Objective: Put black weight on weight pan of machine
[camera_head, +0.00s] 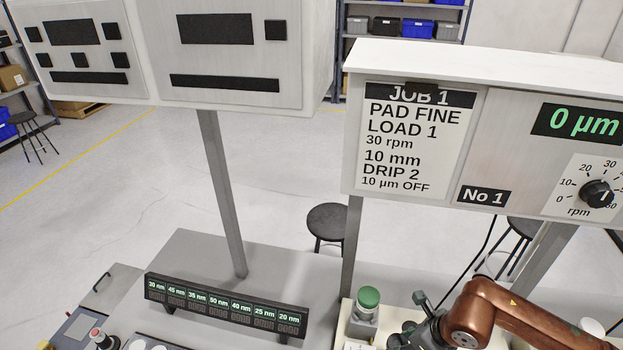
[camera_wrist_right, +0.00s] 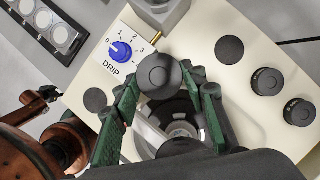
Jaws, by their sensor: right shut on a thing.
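In the right wrist view, my right gripper (camera_wrist_right: 164,84) has its green fingers closed around a round black weight (camera_wrist_right: 159,72). The weight is above the cream machine top (camera_wrist_right: 262,140); I cannot tell its height. Two more black weights, or knobs of similar shape, are on the cream top at the right: one (camera_wrist_right: 268,82) and another (camera_wrist_right: 301,112). A round metallic part (camera_wrist_right: 180,124) shows between and below the fingers, partly hidden; I cannot tell whether it is the weight pan. In the head view, my right gripper (camera_head: 425,322) is partly cut off at the bottom.
A blue DRIP dial (camera_wrist_right: 121,50) is left of the held weight. Flat black discs (camera_wrist_right: 229,50) lie on the cream top. In the head view, a green-topped jar (camera_head: 367,300) stands left of my right gripper. A label strip (camera_head: 226,306) and metal posts stand on the grey bench.

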